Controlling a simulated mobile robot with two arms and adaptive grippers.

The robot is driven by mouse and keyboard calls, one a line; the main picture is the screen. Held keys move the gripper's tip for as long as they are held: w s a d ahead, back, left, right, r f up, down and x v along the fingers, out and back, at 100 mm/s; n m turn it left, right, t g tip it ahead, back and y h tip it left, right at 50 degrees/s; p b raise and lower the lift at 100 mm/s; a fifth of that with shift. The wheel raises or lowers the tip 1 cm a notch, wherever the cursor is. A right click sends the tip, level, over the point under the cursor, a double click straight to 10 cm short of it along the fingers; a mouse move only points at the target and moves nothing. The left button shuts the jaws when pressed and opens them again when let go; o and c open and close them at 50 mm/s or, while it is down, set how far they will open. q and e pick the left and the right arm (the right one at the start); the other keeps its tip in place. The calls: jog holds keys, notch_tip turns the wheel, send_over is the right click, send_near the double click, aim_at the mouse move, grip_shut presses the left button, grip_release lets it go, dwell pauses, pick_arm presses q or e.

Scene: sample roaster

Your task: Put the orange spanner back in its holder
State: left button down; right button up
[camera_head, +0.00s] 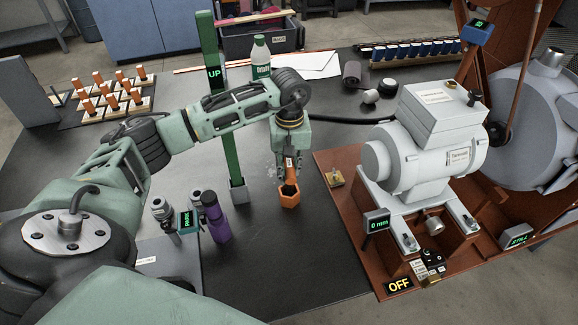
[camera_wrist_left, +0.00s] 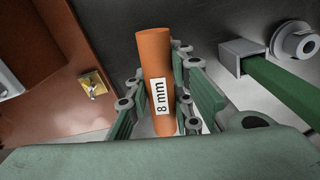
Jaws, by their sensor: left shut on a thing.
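The orange spanner (camera_head: 289,195) is in my left gripper (camera_head: 290,170), which is shut on it. In the head view its orange end with a dark opening shows below the fingers, over the dark table. I cannot tell whether that end touches the table. In the left wrist view the orange handle (camera_wrist_left: 155,70) carries a white "8 mm" label and stands between the green fingers (camera_wrist_left: 165,105). A small brass-coloured fitting (camera_head: 335,177) sits on the red-brown base to the right, and shows in the wrist view (camera_wrist_left: 93,85). My right gripper is not in view.
A green post (camera_head: 222,120) marked "UP" stands close to the left of the gripper. A purple bottle-like object (camera_head: 215,218) stands nearer. The grey motor (camera_head: 420,150) stands on the red-brown base (camera_head: 345,215) at the right. Wooden blocks with orange pegs (camera_head: 110,100) are at the back left.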

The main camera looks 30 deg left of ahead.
pick_arm(q)
jog(key=shift+f, duration=0.3)
jog(key=c, duration=1.5)
grip_release()
jog(key=shift+r, duration=0.1)
jog(key=shift+o, duration=0.2)
notch_tip(320, 180, up, 7)
jog(key=shift+a+r, duration=0.1)
jog(key=shift+r, duration=0.35)
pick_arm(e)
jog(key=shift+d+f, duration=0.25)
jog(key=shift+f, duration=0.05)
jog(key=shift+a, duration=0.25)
